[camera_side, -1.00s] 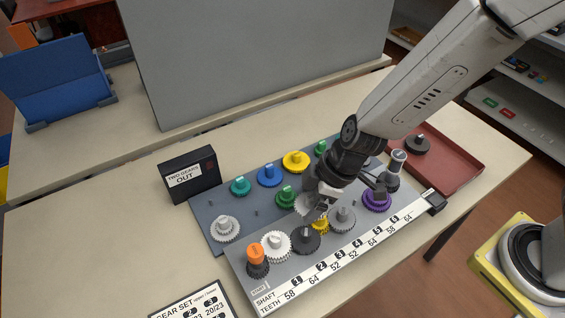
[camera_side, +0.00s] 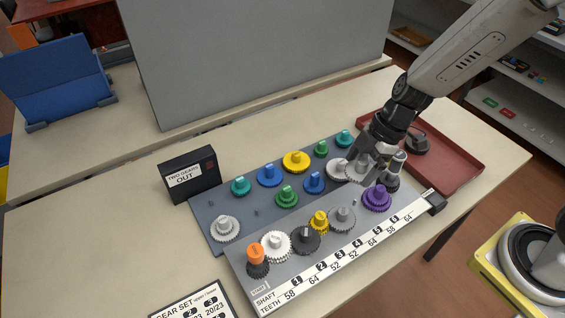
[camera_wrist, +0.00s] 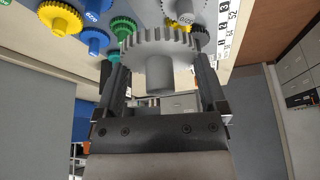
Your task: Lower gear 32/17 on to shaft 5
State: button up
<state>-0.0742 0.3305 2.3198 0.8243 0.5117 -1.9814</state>
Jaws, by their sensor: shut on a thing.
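My gripper (camera_wrist: 160,76) is shut on a light grey toothed gear (camera_wrist: 158,46) with a round hub, held between the two fingers. In the side view my gripper (camera_side: 378,163) is above the right rear of the grey board, and the held gear (camera_side: 358,172) shows at its left. Another light grey gear (camera_side: 336,169) is just left of it. On the front row, a grey gear (camera_side: 342,219) and a purple gear (camera_side: 376,198) stand near the numbered strip (camera_side: 345,252). I cannot tell which post is shaft 5; the bare post is not clear in view.
Coloured gears, such as a yellow one (camera_side: 295,161), stand on the rear board. A grey-topped post (camera_side: 397,162) is close to my gripper's right. A red tray (camera_side: 455,165) with a dark gear lies behind. A black sign box (camera_side: 189,175) stands at the left.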

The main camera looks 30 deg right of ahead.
aim_at(368, 171)
jog(key=shift+s+d+r, duration=0.1)
jog(key=shift+d, duration=0.4)
jog(key=shift+f, duration=2.3)
jog(key=shift+f, duration=0.25)
jog(key=shift+f, duration=1.65)
jog(key=shift+f, duration=1.3)
dwell(0.8)
jog(key=o, duration=0.9)
